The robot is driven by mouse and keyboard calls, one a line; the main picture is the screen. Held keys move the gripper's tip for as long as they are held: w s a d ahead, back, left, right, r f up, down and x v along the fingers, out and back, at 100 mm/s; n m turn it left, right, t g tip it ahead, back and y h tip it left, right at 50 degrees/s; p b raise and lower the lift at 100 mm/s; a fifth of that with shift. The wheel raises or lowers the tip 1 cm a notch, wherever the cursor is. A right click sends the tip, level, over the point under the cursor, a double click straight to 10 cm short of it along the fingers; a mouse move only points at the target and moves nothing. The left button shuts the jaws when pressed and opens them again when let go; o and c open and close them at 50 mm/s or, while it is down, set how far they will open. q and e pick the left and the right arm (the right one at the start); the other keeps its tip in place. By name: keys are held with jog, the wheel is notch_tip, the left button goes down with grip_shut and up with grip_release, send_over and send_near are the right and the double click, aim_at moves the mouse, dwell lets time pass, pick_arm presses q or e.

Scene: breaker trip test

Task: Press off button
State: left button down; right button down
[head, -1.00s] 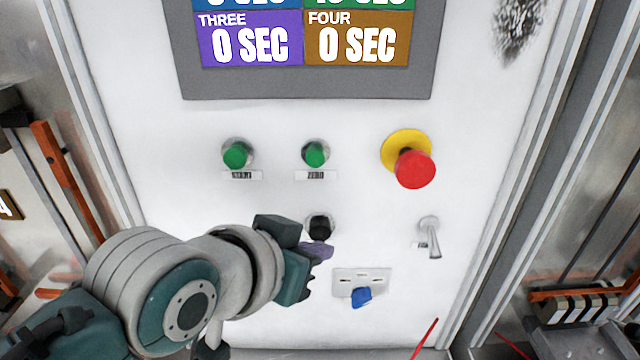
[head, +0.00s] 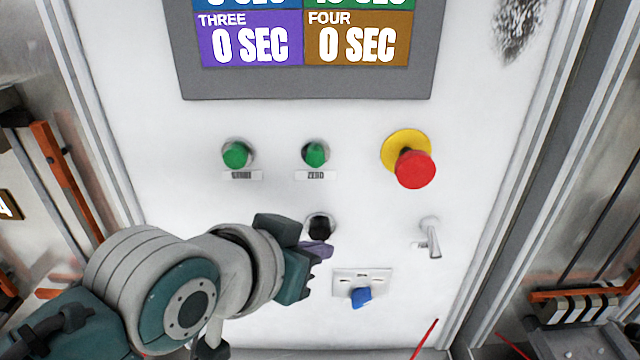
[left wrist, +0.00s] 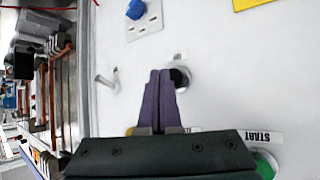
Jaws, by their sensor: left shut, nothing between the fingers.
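A black push button (head: 319,228) in a round collar sits on the white panel, below the two green buttons. Its label cannot be read in the head view. My left gripper (head: 318,250) comes in from the left, with its purple fingers just below the black button. In the left wrist view, the shut, empty fingers (left wrist: 160,74) point at the panel right beside the black button (left wrist: 181,77). I cannot tell whether they touch the button or the panel. My right gripper is not in view.
Two green buttons (head: 236,155) (head: 316,153) and a red emergency knob (head: 415,169) on a yellow base sit higher up. A metal toggle lever (head: 431,240) is to the right. A blue knob (head: 361,297) is below. A timer display (head: 310,84) is on top.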

pick_arm(q)
jog(key=shift+w, duration=0.35)
jog(key=shift+w+b, duration=0.5)
dwell(0.6)
dwell(0.3)
jog(key=shift+s+p, duration=0.9)
